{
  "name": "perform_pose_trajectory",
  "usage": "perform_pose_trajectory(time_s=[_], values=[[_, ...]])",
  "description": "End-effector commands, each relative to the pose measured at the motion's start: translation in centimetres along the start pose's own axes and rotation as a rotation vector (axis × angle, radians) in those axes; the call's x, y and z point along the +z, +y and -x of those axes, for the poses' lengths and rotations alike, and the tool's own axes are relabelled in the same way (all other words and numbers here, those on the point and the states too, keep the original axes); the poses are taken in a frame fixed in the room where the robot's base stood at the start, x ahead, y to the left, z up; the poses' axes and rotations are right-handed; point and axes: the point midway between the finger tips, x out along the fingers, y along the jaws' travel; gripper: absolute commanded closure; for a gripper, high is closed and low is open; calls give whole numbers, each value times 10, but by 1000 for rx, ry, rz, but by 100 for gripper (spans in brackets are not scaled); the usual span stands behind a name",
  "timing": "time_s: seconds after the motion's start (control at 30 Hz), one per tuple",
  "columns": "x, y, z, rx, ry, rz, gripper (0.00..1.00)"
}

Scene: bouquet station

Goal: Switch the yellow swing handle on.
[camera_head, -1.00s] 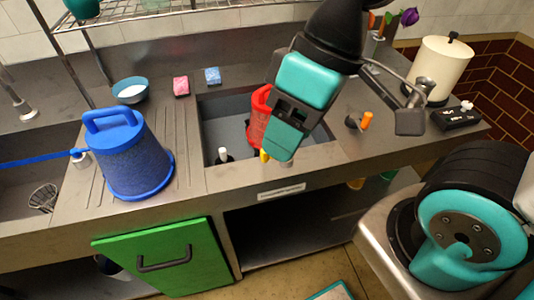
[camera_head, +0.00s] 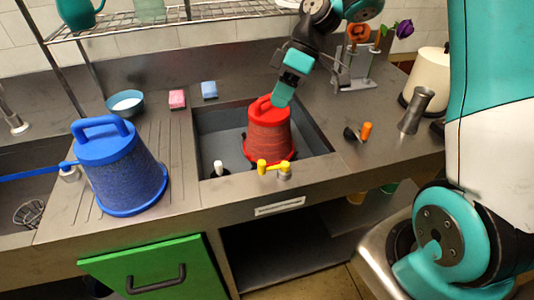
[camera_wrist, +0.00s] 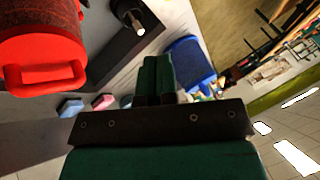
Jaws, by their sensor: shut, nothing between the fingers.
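The yellow swing handle (camera_head: 272,167) sits on a brass-coloured post at the front edge of the sink, in the head view. It lies roughly level, pointing left of its post. I cannot make it out in the wrist view. My gripper (camera_head: 281,99) is shut and empty, behind the handle and high up by the top of the red bucket-shaped container (camera_head: 268,134). In the wrist view, my closed fingers (camera_wrist: 157,72) point up the picture, with the red container (camera_wrist: 40,45) apart from them at the left.
A white-topped knob (camera_head: 219,166) stands left of the handle on the sink edge. A blue container (camera_head: 122,170) stands on the drainboard. An orange-handled item (camera_head: 366,130) and a grey metal cup (camera_head: 415,110) stand right of the sink. A wire shelf (camera_head: 170,22) hangs behind.

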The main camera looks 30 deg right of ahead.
Motion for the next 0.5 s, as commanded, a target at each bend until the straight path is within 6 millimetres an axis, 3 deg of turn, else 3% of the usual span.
perform_pose_trajectory(time_s=[0.03, 0.2, 0.5], values=[[9, 17, -2, -11, 13, 12, 100], [24, 43, -4, -31, 39, 57, 100], [26, 47, -4, -35, 44, 69, 100]])
